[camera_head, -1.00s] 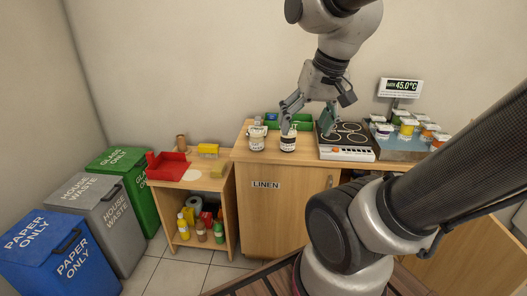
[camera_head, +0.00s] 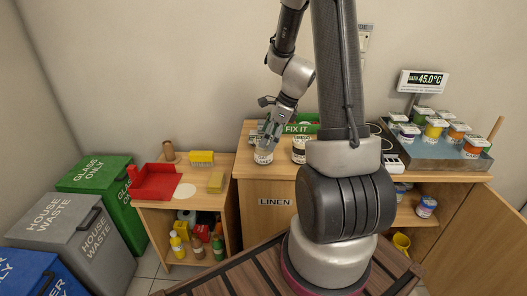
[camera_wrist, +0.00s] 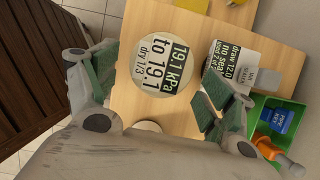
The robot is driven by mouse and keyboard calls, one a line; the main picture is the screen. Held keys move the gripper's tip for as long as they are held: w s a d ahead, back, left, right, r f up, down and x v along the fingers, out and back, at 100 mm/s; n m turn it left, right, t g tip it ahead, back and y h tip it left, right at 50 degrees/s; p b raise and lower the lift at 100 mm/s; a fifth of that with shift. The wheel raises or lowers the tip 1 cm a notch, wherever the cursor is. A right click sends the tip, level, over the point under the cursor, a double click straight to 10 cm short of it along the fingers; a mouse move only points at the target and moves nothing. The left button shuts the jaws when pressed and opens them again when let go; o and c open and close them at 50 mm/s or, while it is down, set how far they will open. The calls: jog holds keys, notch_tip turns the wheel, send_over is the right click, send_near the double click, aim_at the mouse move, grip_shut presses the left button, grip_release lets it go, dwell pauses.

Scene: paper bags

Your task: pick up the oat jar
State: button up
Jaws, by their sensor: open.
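Two jars with white lids stand at the front of the cabinet top, a left jar (camera_head: 264,157) and a right jar (camera_head: 299,152) with a dark label band. Their labels are too small to read, so I cannot tell which is the oat jar. My gripper (camera_head: 269,140) points down just above the left jar. In the wrist view my gripper (camera_wrist: 158,88) has its fingers wide apart, with nothing held. A round white lid (camera_wrist: 164,65) with printed figures shows between and beyond the fingers. A second pale round thing (camera_wrist: 148,127) is partly hidden by my gripper body.
Left is a lower shelf unit with a red bin (camera_head: 156,183); right is a bath (camera_head: 442,152) with several pots.

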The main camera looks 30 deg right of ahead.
jog(key=x, duration=0.5)
jog(key=shift+d, duration=0.1)
jog(key=c, duration=1.3)
